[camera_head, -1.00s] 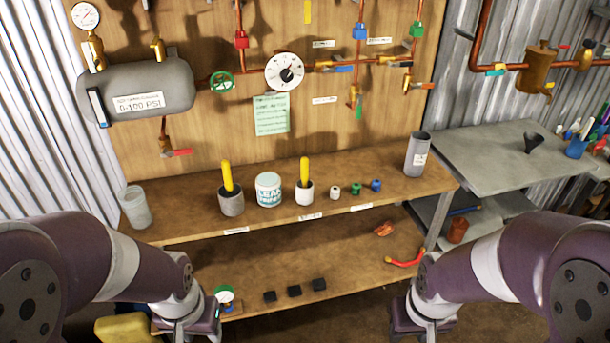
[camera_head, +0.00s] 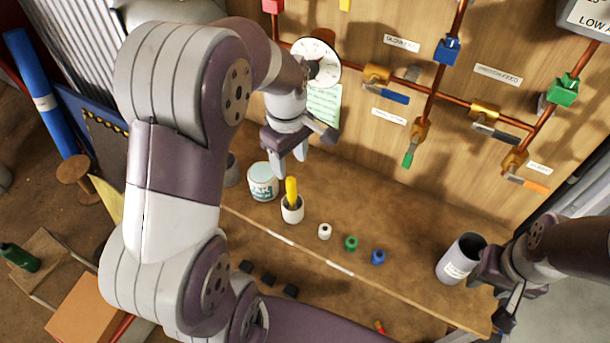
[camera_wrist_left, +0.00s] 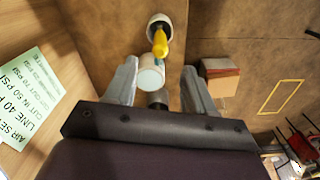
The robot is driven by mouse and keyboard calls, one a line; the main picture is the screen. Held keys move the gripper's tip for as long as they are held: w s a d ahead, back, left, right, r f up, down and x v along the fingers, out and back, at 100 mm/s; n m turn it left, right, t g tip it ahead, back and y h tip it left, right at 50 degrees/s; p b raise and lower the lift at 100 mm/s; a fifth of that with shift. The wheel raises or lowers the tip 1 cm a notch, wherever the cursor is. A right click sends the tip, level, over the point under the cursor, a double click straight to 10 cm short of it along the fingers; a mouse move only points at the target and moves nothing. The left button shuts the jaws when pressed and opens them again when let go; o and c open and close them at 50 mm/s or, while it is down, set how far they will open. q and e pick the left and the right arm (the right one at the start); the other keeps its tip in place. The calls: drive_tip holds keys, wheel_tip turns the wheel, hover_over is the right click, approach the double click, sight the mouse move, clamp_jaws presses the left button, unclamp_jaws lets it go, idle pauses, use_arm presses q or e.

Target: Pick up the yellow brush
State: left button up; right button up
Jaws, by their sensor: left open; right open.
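A yellow brush (camera_head: 291,188) stands handle up in a white cup (camera_head: 292,211) on the wooden bench. My left gripper (camera_head: 290,163) is open and empty above the bench, just above and behind the brush handle. In the left wrist view the yellow brush (camera_wrist_left: 160,42) shows beyond the fingertips, with the white tin (camera_wrist_left: 151,76) between the open fingers (camera_wrist_left: 158,84). The second brush seen earlier, in the grey cup (camera_head: 232,172), is hidden by my left arm. My right gripper (camera_head: 508,306) is open at the lower right, near a grey cylinder (camera_head: 452,272).
The white tin (camera_head: 263,182) stands left of the white cup. White, green and blue small fittings (camera_head: 351,243) stand to its right. Valves and pipes (camera_head: 430,110) hang on the back board. The shelf below holds several black blocks (camera_head: 268,278).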

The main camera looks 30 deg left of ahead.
sight(292, 192)
use_arm(q)
drive_tip(key=shift+n, duration=0.4)
drive_tip(key=f, duration=0.4)
drive_tip(key=a+f, duration=0.1)
drive_tip(key=f, duration=0.1)
drive_tip(key=shift+f, duration=0.2)
drive_tip(key=f+p, duration=0.1)
drive_tip(key=f, duration=0.1)
drive_tip(key=d+f, duration=0.1)
drive_tip(key=f, duration=0.2)
drive_tip(key=shift+d+p, duration=0.1)
drive_tip(key=shift+p, duration=0.3)
drive_tip(key=shift+f, duration=0.35)
drive_tip(key=shift+a, duration=0.2)
use_arm(e)
drive_tip(key=r, duration=0.2)
drive_tip(key=shift+s+a+r, duration=0.15)
drive_tip(key=shift+a+r, duration=0.1)
drive_tip(key=shift+r, duration=0.05)
use_arm(q)
clamp_jaws()
